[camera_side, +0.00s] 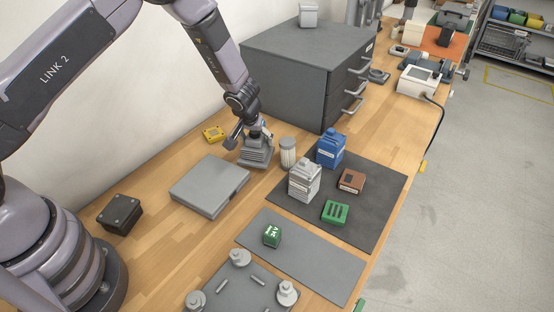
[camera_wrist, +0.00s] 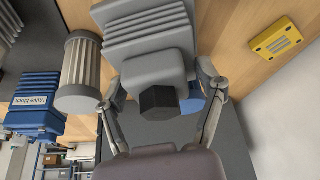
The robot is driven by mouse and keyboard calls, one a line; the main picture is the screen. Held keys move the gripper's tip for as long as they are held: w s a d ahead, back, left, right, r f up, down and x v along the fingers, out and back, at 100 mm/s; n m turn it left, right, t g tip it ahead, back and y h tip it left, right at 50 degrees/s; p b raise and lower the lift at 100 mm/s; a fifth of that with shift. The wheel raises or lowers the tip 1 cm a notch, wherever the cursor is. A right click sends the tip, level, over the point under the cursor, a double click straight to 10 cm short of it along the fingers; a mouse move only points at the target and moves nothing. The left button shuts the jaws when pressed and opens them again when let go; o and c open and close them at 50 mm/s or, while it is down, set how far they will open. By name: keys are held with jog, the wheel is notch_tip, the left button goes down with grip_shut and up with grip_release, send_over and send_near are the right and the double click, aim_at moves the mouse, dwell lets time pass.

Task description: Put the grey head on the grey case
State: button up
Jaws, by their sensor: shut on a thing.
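My gripper (camera_side: 254,140) is shut on a light grey finned part, which I take as the grey head (camera_side: 256,157). It is close above the wooden bench or on it; I cannot tell which. In the wrist view the grey head (camera_wrist: 150,30) shows stacked fins, with a dark hexagonal knob between the fingers of my gripper (camera_wrist: 160,92). A flat grey box (camera_side: 210,186) lies in front of it to the left. A light grey labelled block (camera_side: 304,181) stands on the dark mat to the right. I cannot tell which of these two is the grey case.
A ribbed cylinder (camera_side: 288,151) stands close right of my gripper. A blue valve block (camera_side: 331,149), brown block (camera_side: 351,181) and green block (camera_side: 335,212) share the dark mat (camera_side: 380,210). A drawer cabinet (camera_side: 290,75) rises behind. A yellow part (camera_side: 213,134) lies left.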

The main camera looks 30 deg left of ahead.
jog(key=s+a+r, duration=0.2)
jog(key=s+r, duration=0.9)
jog(key=s, duration=0.3)
jog(key=n+g+y, duration=0.3)
jog(key=n+g, duration=0.1)
jog(key=n, duration=1)
send_over(207, 179)
notch_tip(207, 179, down, 6)
jog(key=shift+f, duration=0.1)
jog(key=shift+w+f, duration=0.1)
jog(key=shift+f, duration=1.85)
